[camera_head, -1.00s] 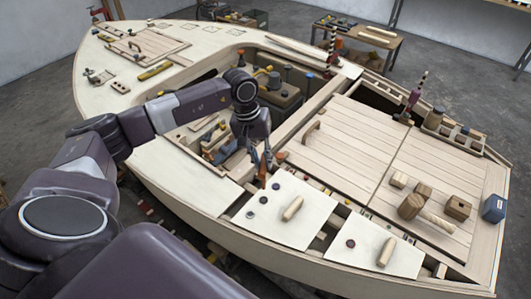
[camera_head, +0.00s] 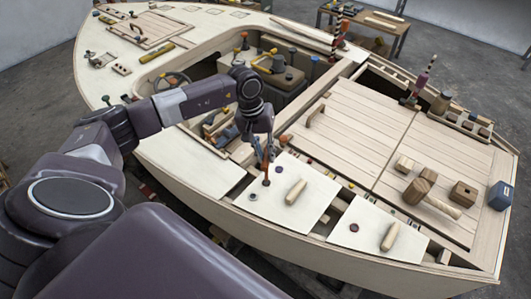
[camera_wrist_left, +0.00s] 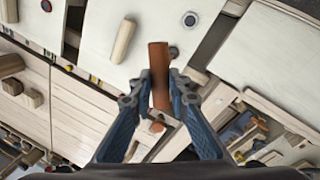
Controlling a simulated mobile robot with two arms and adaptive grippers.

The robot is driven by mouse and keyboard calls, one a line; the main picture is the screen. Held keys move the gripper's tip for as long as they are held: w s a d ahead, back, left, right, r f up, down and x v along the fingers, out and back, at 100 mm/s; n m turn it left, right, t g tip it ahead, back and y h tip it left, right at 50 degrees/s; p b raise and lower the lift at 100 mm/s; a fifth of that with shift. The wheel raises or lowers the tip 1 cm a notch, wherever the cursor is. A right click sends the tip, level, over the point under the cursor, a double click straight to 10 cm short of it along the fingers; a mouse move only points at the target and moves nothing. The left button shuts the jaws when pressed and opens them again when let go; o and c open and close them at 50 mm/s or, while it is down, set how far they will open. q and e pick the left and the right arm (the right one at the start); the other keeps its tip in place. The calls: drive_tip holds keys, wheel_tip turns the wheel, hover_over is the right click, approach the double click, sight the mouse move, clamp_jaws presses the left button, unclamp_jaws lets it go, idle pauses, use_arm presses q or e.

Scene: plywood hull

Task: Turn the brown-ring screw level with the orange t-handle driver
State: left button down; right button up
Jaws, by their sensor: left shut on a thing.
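My left gripper (camera_head: 268,152) is shut on the orange t-handle driver (camera_head: 266,167), which stands roughly upright over a white panel (camera_head: 300,212) on the near deck. Its lower end is at or close to the middle of a row of dark round screw heads; I cannot tell if it touches. One screw head (camera_head: 253,197) shows to the left. In the left wrist view, the driver (camera_wrist_left: 160,75) sits between both fingers, with one screw head (camera_wrist_left: 173,52) beside it and another (camera_wrist_left: 190,19) farther up. Ring colours are too small to tell. My right gripper is not in view.
A wooden handle (camera_head: 296,192) stands on the same panel. A second white panel (camera_head: 372,248) with a handle and dark screw head lies to the right. The cockpit opens behind the gripper.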

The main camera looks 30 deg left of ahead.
use_arm(q)
drive_tip(key=m+b, duration=0.4)
drive_tip(key=b, duration=0.1)
drive_tip(key=m+g+b, duration=0.1)
drive_tip(key=m+b, duration=0.1)
drive_tip(key=shift+w+d+f, duration=0.1)
drive_tip(key=shift+w+f, duration=0.1)
drive_tip(key=shift+f, duration=0.05)
drive_tip(key=shift+r+m+b, duration=0.2)
drive_tip(key=shift+m+b, duration=0.3)
drive_tip(key=shift+m, duration=0.2)
drive_tip(key=shift+s+r, duration=0.1)
drive_tip(key=shift+b, duration=0.3)
drive_tip(key=shift+f+b, duration=0.65)
drive_tip(key=shift+b, duration=0.3)
